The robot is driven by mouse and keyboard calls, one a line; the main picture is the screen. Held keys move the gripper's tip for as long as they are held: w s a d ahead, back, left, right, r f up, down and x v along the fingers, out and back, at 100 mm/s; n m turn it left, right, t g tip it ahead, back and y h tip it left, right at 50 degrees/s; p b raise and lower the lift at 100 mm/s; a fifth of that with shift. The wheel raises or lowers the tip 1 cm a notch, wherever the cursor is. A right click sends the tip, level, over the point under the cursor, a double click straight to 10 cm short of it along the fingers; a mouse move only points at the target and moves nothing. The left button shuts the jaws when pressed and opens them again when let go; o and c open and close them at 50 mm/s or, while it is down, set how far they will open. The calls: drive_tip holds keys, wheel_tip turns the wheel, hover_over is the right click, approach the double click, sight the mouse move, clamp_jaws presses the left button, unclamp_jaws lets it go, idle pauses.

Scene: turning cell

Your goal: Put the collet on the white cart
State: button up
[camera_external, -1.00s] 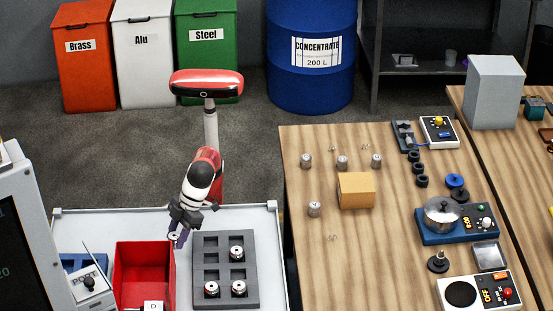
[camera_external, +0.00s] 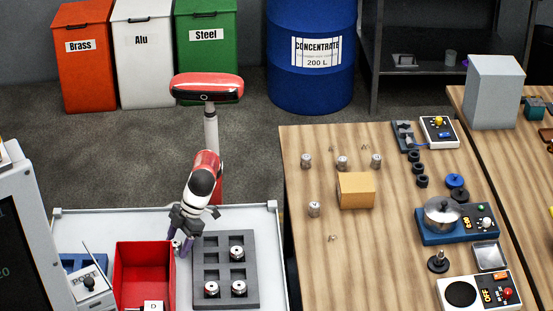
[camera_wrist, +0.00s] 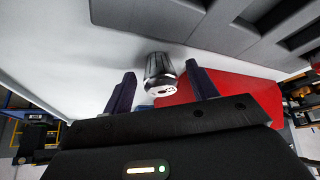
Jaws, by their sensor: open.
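The collet (camera_wrist: 160,72) is a small silver slotted cylinder in the wrist view. It is between my two spread fingers, with gaps on both sides, over the white surface. In the external view it is a small pale spot (camera_external: 177,244), partly hidden by my fingers. My gripper (camera_external: 182,249) is open and low over the white cart (camera_external: 105,224), in the strip between the red bin and the grey tray. The cart also shows in the wrist view (camera_wrist: 60,45). The collet appears to rest on the cart top, though contact is hard to see.
The red bin (camera_external: 143,249) is close on the left of my gripper. The grey tray (camera_external: 250,262) with several collets is close on the right. The cart's back strip is clear. A wooden table (camera_external: 352,270) with several more metal parts stands at the right.

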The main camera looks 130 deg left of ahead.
drive_tip(key=shift+a+r+p, duration=0.1)
drive_tip(key=shift+r+p, duration=0.2)
drive_tip(key=shift+r, duration=0.2)
drive_tip(key=p+v, duration=0.4)
drive_tip(key=v, duration=0.7)
drive_tip(key=shift+a, duration=0.2)
